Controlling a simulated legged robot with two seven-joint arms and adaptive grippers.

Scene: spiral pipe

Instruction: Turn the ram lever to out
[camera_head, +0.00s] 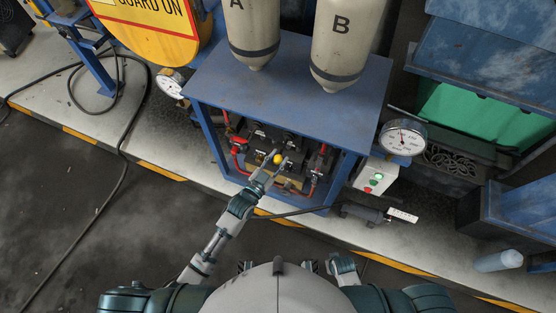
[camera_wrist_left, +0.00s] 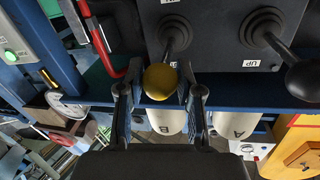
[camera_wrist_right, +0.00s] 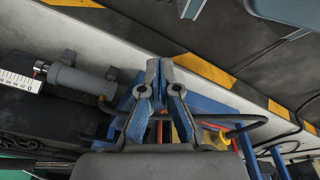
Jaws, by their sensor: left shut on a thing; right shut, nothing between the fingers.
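A lever with a yellow ball knob (camera_head: 278,159) sticks out of the open front of the blue hydraulic cabinet (camera_head: 290,85). The same yellow knob (camera_wrist_left: 160,82) shows in the left wrist view, its boot on a dark panel (camera_wrist_left: 225,40). My left gripper (camera_head: 274,167) is at the knob; in its wrist view the fingers (camera_wrist_left: 160,92) are on both sides of the knob, shut on it. A second lever with a black knob (camera_wrist_left: 303,80) stands to the right, near a label reading UP. My right gripper (camera_wrist_right: 160,68) is shut and empty, away from the levers.
A small cylinder beside a white scale (camera_head: 403,215) lies on the floor right of the cabinet. Tanks A (camera_head: 250,35) and B (camera_head: 345,40) stand on top. A gauge (camera_head: 402,137) and a box with a green light (camera_head: 375,177) are at the right. Red pipes (camera_head: 237,152) flank the levers.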

